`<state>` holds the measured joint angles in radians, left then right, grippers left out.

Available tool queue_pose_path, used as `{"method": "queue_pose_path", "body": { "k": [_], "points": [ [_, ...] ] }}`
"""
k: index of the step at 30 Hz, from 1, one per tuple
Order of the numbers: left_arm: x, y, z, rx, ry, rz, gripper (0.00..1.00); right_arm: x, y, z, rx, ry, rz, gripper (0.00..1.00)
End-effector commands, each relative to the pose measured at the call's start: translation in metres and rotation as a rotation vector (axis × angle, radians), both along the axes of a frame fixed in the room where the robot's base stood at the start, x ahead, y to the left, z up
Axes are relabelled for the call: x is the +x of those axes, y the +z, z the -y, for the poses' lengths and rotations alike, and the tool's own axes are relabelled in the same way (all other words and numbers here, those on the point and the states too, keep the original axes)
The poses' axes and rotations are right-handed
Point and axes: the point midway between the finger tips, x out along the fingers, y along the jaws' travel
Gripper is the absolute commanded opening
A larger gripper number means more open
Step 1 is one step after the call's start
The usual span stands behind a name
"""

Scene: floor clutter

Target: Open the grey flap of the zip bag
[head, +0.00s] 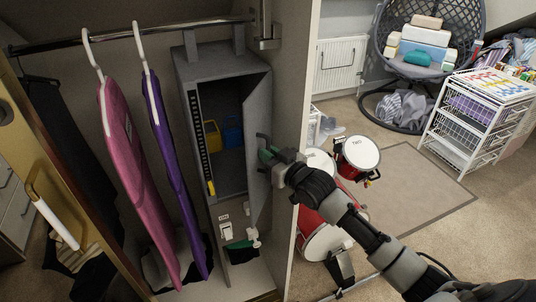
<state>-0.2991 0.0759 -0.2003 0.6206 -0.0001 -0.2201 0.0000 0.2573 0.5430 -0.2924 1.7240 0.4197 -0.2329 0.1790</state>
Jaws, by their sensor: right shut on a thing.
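The grey zip bag (222,62) hangs from the rail inside the wardrobe, with a dark toothed strip down its left front edge. Its grey flap (257,108) stands swung out to the right, and the dark inside shows. A yellow thing (212,136) and a blue thing (232,133) are inside. My right gripper (267,156) reaches in from the lower right and is shut on the flap's outer edge, about halfway down. The fingers partly hide that edge. My left gripper is not in view.
A pink garment (133,180) and a purple garment (174,175) hang left of the bag. The wardrobe's side panel (304,75) stands close to my right arm. A red drum set (357,155) is beyond it. A white basket unit (468,120) stands further right.

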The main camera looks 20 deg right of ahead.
Motion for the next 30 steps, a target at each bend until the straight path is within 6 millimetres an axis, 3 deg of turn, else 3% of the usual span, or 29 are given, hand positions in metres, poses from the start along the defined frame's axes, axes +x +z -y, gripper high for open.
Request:
{"method": "queue_pose_path", "body": {
  "k": [1,2,6,17,30],
  "points": [
    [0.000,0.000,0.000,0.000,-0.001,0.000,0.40,0.002,0.004,0.003,-0.003,-0.006,0.008,0.00],
    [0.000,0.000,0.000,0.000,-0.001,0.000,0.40,0.002,0.004,0.003,-0.003,-0.007,0.008,0.14],
    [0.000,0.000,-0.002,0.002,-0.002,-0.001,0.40,0.001,0.003,0.003,-0.002,-0.005,0.007,0.32],
    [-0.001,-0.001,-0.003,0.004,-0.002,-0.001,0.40,-0.006,0.000,0.003,-0.001,-0.002,0.002,0.32],
    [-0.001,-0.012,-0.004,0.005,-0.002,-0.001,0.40,-0.082,-0.001,0.027,-0.003,-0.003,0.001,0.32]
  ]
}}
